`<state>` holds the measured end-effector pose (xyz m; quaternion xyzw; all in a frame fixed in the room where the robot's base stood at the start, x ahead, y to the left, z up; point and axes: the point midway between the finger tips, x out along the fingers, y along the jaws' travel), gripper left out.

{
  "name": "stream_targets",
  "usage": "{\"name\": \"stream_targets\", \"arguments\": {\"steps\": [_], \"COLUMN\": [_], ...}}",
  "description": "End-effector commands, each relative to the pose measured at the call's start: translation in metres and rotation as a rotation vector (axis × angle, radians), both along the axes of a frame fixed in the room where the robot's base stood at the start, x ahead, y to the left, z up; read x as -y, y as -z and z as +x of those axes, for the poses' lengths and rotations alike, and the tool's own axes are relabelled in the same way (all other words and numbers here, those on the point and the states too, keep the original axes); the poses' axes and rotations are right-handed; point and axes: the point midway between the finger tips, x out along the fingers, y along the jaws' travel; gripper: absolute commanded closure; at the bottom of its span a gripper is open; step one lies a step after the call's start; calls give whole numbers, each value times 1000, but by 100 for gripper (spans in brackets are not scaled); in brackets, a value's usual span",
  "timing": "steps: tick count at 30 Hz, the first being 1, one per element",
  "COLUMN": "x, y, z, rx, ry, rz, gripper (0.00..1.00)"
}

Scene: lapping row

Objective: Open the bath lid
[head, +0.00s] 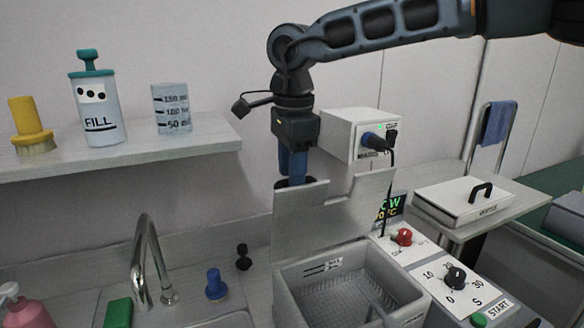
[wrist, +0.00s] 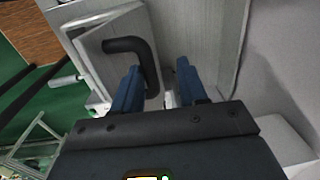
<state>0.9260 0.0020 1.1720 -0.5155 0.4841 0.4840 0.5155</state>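The bath (head: 345,290) is an open-topped grey box in the lower middle of the head view, with a dark ribbed basket inside. Its grey lid (head: 318,212), with a stepped upper edge, stands raised at the back of the bath. My gripper (head: 291,184) points down behind the lid, which partly hides the fingertips. In the wrist view its blue fingers (wrist: 160,72) are apart, with nothing clearly held. A black bent handle (wrist: 137,48) on a pale panel shows close to the left finger there; I cannot tell whether it touches or whether that panel is the lid.
A white box (head: 352,130) with a plug stands behind the lid. A control panel (head: 455,272) with knobs lies right of the bath. A white cover with a black handle (head: 482,191) is farther right. A tap (head: 146,262) and sink are left; a shelf (head: 130,150) hangs above.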

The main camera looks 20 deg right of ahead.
Motion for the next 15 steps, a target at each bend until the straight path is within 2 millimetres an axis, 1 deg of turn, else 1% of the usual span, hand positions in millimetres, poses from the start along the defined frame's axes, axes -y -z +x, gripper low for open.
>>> {"name": "stream_targets", "arguments": {"steps": [5, 12, 15], "x": [0, 0, 1], "y": [-16, -55, -67], "z": [0, -3, -4], "rx": [4, 3, 2], "ry": [0, 1, 1], "rz": [0, 0, -1], "gripper": [58, 58, 58]}}
